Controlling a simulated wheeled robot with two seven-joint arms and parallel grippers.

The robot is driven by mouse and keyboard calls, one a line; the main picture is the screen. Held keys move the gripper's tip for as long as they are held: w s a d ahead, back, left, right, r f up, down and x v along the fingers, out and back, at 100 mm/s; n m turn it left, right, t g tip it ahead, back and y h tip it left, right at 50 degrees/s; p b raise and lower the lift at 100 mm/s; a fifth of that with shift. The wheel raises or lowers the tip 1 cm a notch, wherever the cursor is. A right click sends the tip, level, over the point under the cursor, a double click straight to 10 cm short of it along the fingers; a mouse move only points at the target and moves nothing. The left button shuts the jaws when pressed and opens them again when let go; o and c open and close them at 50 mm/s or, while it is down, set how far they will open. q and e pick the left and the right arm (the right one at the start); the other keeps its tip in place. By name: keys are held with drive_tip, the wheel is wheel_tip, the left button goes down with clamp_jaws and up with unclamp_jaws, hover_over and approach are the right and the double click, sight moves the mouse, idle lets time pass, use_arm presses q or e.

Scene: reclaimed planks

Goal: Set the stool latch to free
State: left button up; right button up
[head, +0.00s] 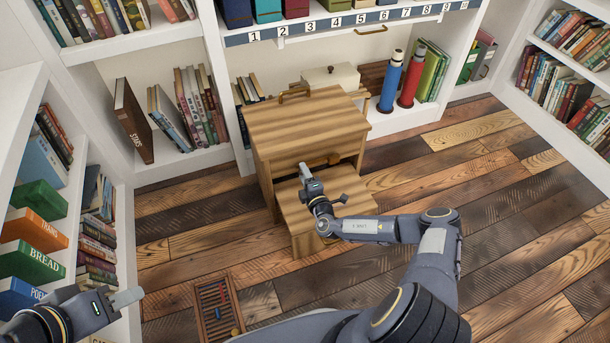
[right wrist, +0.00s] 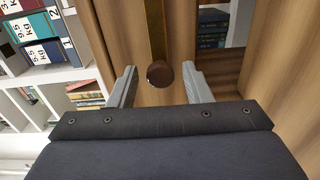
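The wooden step stool (head: 305,118) stands on the plank floor, with a brass handle on its top and a lower step in front. The stool latch, a brass bar (head: 322,161), shows on its front above the step. In the right wrist view the latch bar (right wrist: 156,30) ends in a round brown knob (right wrist: 160,74). My right gripper (head: 305,171) is at the stool's front. Its fingers are apart, with the knob between their tips and gaps on both sides. My left gripper (head: 127,298) is away at lower left, seen side-on, its finger gap hidden.
White bookshelves (head: 185,165) line the left and back, and another (head: 560,110) stands at right. A blue cylinder (head: 391,82) and a red cylinder (head: 411,78) stand behind the stool at right. A slatted tray (head: 204,322) lies on the floor. The right floor is clear.

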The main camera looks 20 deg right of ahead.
drive_tip(key=s+p, duration=0.2)
drive_tip(key=s, duration=0.5)
drive_tip(key=shift+s+d, duration=0.15)
drive_tip(key=shift+s, duration=0.25)
idle(0.3)
